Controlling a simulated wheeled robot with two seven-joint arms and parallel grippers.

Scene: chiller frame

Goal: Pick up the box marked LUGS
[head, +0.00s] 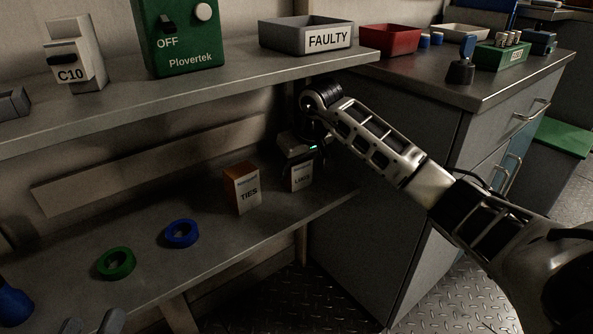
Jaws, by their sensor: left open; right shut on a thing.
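The box marked LUGS (301,180) is a small pale box on the lower shelf, near its right end. My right gripper (300,160) reaches down over it from above and is shut on its upper part. The gripper and wrist hide the top of the box. I cannot tell whether its base touches the shelf. My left gripper (92,322) shows only as two grey fingertips at the bottom left edge. They are apart with nothing between them, far from the LUGS box.
An orange and white TIES box (246,190) stands just left of the LUGS box. A blue ring (181,241), a green ring (116,272) and a blue object (14,306) are on the lower shelf (215,262). The upper shelf (215,84) overhangs, bearing the FAULTY bin (280,35).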

